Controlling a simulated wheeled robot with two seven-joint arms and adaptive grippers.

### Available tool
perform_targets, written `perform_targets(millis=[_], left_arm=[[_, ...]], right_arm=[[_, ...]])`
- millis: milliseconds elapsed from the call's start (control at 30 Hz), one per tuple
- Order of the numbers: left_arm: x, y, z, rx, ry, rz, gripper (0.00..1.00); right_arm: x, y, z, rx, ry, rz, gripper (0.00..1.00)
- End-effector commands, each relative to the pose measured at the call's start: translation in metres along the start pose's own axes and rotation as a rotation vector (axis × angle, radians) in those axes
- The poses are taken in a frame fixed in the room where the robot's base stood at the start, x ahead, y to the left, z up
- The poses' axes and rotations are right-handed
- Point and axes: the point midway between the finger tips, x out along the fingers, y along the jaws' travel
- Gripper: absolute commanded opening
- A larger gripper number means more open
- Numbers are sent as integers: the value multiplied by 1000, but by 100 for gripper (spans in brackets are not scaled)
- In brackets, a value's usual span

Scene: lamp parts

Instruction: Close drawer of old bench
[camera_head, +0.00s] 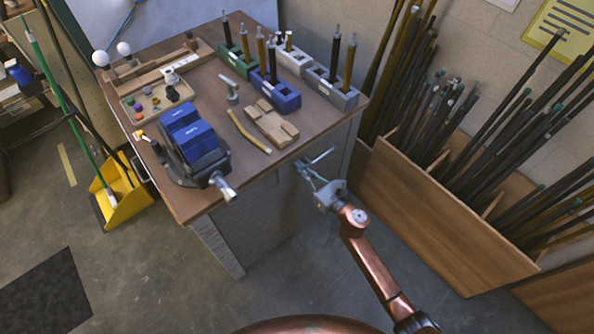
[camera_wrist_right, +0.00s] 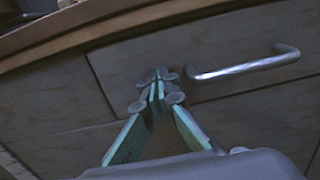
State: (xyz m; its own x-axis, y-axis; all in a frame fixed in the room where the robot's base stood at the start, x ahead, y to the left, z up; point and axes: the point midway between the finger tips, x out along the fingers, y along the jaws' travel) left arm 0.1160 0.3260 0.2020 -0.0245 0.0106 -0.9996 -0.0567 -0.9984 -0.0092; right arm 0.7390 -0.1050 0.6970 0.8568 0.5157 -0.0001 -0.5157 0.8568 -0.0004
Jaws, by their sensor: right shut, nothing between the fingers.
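The old bench (camera_head: 305,120) has a brown top and grey wooden sides. Its drawer front (camera_wrist_right: 215,52) fills much of the right wrist view, just under the bench top's edge. A metal bar handle (camera_wrist_right: 245,69) is on the drawer front, and it also shows in the head view (camera_head: 321,156). My right gripper (camera_head: 303,170) is at the drawer front. In the right wrist view its closed fingertips (camera_wrist_right: 158,82) are left of the handle, with nothing between them. Contact with the front is unclear. The drawer front looks about flush with its surround; any small gap cannot be judged. My left gripper is out of view.
A blue vise (camera_head: 195,140) sits at the bench's near corner, with colored blocks holding rods behind it. A wooden bin of rods (camera_head: 440,215) stands to the right, close to my right arm. A yellow dustpan (camera_head: 125,197) is at left. Floor in front is clear.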

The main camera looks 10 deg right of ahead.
Motion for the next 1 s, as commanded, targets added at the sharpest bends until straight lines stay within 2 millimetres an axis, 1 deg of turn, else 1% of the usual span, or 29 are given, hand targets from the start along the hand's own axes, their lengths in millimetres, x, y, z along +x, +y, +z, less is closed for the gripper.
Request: perform_targets(millis=[367, 467, 533, 700, 733, 800, 1000], left_arm=[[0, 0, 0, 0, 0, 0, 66], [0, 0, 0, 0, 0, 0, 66], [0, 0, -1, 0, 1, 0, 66], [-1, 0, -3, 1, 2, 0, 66], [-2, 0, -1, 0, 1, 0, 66], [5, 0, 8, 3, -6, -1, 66], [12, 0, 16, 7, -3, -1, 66]], right_arm=[[3, 1, 3, -1, -4, 1, 0], [-1, 1, 2, -1, -3, 1, 0], [-7, 1, 2, 0, -2, 3, 0], [-32, -1, 0, 0, 0, 7, 0], [-41, -1, 1, 1, 0, 6, 0], [-57, -1, 2, 1, -1, 7, 0], [-97, 0, 2, 0, -1, 10, 0]])
